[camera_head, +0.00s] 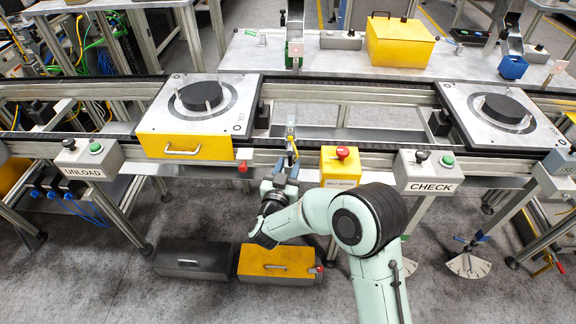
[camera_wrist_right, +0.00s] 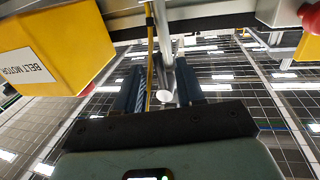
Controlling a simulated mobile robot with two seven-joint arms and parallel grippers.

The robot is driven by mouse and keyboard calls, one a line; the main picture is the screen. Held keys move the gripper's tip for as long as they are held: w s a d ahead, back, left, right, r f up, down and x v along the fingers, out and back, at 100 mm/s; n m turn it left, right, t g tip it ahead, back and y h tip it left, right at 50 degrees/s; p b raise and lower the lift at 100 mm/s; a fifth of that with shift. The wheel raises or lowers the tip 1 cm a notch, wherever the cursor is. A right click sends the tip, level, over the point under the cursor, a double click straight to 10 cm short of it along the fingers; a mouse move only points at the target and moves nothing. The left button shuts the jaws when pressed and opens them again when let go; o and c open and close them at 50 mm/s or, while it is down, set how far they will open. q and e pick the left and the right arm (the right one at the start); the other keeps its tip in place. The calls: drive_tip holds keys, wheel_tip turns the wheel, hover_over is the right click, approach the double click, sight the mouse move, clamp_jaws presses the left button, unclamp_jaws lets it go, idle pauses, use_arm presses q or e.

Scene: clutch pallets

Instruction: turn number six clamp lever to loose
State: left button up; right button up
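My right gripper (camera_head: 286,172) is below the front rail of the conveyor, between the yellow-fronted pallet station and the yellow belt motor box. In the right wrist view its two dark blue fingers (camera_wrist_right: 160,88) are apart. A grey metal rod with a pale round end (camera_wrist_right: 164,62) lies between them, nearer the finger on the picture's right, and looks like a clamp lever. I cannot tell if the fingers touch it. No number six can be read, and its loose mark is not visible. My left gripper is not in view.
The belt motor box (camera_head: 342,166) with a red button stands close beside my right gripper. A CHECK box (camera_head: 428,172) is further right. A lever with a fan-shaped dial (camera_head: 468,265) hangs at the right. A yellow case (camera_head: 277,262) and a dark case (camera_head: 194,259) lie on the floor.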

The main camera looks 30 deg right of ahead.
clamp_jaws()
drive_tip(key=shift+d+n, duration=0.1)
drive_tip(key=shift+n, duration=0.2)
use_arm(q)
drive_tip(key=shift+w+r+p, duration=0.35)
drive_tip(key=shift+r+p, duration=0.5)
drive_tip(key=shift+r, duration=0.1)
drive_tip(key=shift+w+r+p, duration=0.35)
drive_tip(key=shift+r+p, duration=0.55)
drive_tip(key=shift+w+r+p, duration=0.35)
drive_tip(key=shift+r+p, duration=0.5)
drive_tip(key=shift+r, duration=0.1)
use_arm(e)
drive_tip(key=shift+s+d+r+n+t+y, duration=0.25)
drive_tip(key=shift+d+r+n+t, duration=0.3)
drive_tip(key=shift+n, duration=2.3)
drive_tip(key=shift+s+d+r+n+t+y, duration=0.15)
drive_tip(key=shift+s+d+r+n+t, duration=0.4)
drive_tip(key=shift+n, duration=2.35)
drive_tip(key=shift+s+d+r+n+t+y, duration=0.2)
drive_tip(key=shift+d+n+t, duration=0.45)
drive_tip(key=shift+n, duration=2.2)
drive_tip(key=shift+a, duration=0.15)
